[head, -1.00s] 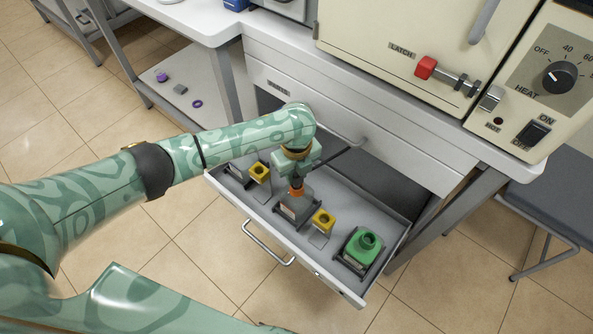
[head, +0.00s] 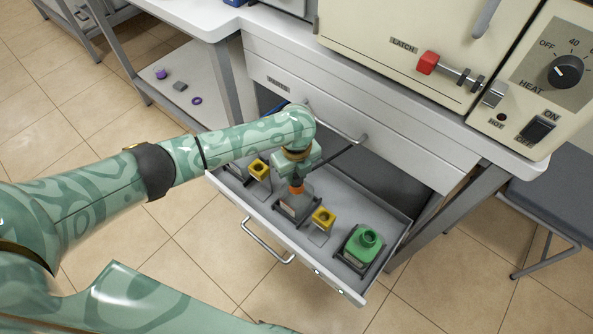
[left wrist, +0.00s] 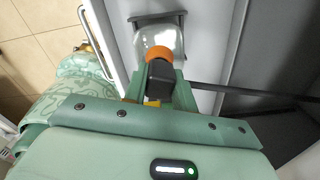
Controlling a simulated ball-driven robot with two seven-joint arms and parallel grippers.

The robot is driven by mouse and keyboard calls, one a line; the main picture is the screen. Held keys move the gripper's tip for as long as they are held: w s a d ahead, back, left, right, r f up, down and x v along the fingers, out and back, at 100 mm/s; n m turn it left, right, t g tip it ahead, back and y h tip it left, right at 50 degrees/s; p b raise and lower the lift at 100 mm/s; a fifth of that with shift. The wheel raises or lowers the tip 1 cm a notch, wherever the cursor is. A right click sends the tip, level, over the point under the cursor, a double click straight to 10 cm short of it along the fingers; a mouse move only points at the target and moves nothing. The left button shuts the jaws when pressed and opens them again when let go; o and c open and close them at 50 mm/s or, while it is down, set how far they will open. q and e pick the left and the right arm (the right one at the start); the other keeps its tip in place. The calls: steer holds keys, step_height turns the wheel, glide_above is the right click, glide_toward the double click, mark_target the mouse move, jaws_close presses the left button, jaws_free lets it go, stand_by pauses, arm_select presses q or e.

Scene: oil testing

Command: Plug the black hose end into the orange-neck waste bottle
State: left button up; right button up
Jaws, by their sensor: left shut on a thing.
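The waste bottle with the orange neck (head: 297,189) stands in a holder in the open drawer. It also shows as a clear bottle (left wrist: 160,38) in the left wrist view. My left gripper (head: 299,176) is right above that neck, shut on the black hose end (left wrist: 159,76). In the left wrist view the hose end overlaps the near side of the orange neck (left wrist: 158,54). I cannot tell whether it is inside the opening. The black hose (head: 338,156) runs off toward the right and back. My right gripper is not in view.
The open drawer (head: 278,226) also holds yellow-neck bottles (head: 322,217) and a green-neck bottle (head: 363,246). Behind stands the bench with a closed drawer (head: 365,105) and the cream oven (head: 400,30). A purple ring (head: 196,100) lies on the low shelf at left.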

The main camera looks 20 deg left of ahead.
arm_select(q)
steer(key=o, duration=1)
step_height(320, 180, up, 16)
steer(key=p, duration=0.9)
steer(key=shift+r, duration=0.1)
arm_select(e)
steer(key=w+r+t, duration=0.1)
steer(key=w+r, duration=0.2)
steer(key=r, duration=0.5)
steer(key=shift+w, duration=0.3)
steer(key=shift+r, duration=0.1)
